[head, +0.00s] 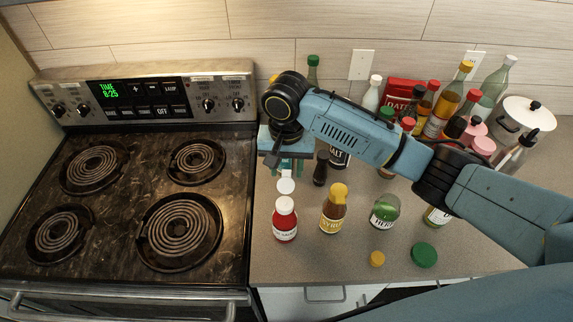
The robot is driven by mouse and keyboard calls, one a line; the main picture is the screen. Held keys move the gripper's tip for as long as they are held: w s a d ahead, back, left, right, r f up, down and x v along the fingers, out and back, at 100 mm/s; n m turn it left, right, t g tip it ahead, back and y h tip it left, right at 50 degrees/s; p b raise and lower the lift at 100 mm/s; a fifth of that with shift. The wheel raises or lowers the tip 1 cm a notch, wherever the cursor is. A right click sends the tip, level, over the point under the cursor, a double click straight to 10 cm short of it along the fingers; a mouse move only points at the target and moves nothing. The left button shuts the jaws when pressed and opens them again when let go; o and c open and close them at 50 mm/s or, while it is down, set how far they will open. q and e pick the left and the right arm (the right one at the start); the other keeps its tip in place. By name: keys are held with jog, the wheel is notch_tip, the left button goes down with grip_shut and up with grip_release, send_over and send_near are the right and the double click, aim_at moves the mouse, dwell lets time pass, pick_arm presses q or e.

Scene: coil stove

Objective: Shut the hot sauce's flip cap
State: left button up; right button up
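The hot sauce (285,226) is a red bottle with a white top, standing upright on the grey counter just right of the stove. Its white flip cap (286,186) stands raised at the back of the top, so the cap is open. My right gripper (287,171) reaches in from the right and points down, just behind and above the raised cap. It appears apart from the cap. Its fingers are small and partly covered by the wrist, so I cannot tell how far apart they are. It holds nothing that I can see. My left gripper is out of view.
A yellow cap (377,259) and a green lid (424,255) lie in front. Several bottles and a white pot (524,117) crowd the back. The coil stove (130,205) is left.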

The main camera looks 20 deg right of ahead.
grip_shut()
jog(key=shift+s, duration=0.1)
